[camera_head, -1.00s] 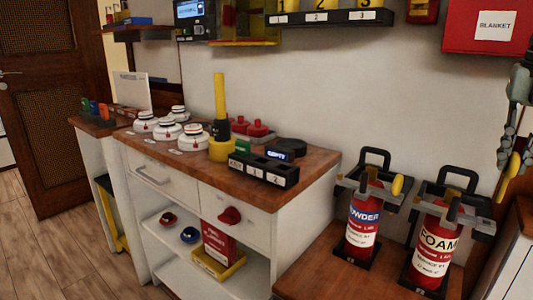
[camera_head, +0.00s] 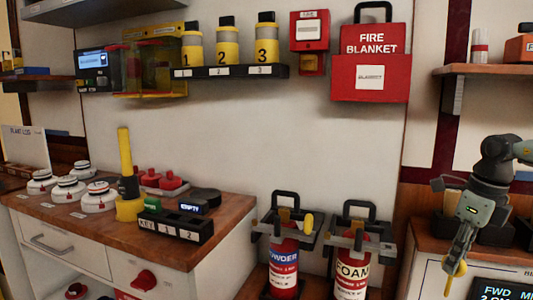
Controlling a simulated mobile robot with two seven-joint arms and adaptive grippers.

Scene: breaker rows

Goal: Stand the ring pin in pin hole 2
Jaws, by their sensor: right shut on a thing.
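My right gripper (camera_head: 459,252) hangs at the right, fingers pointing down. It is shut on a small yellow piece, which looks like the ring pin (camera_head: 456,268); the fingers hide part of it. The black block (camera_head: 172,226) with white labels KEY, 1 and 2 stands on the wooden counter at the left, far from this gripper. Pin hole 2 is at the block's right end, above label 2 (camera_head: 190,236); the opening is too small to make out clearly. My left gripper is not in view.
Powder (camera_head: 284,262) and foam (camera_head: 351,265) extinguishers in black frames stand between the gripper and the block. A tall yellow-handled tool (camera_head: 125,165), white detectors (camera_head: 98,197) and a black disc (camera_head: 205,196) surround the block. A shelf (camera_head: 230,71) with numbered yellow bottles hangs above.

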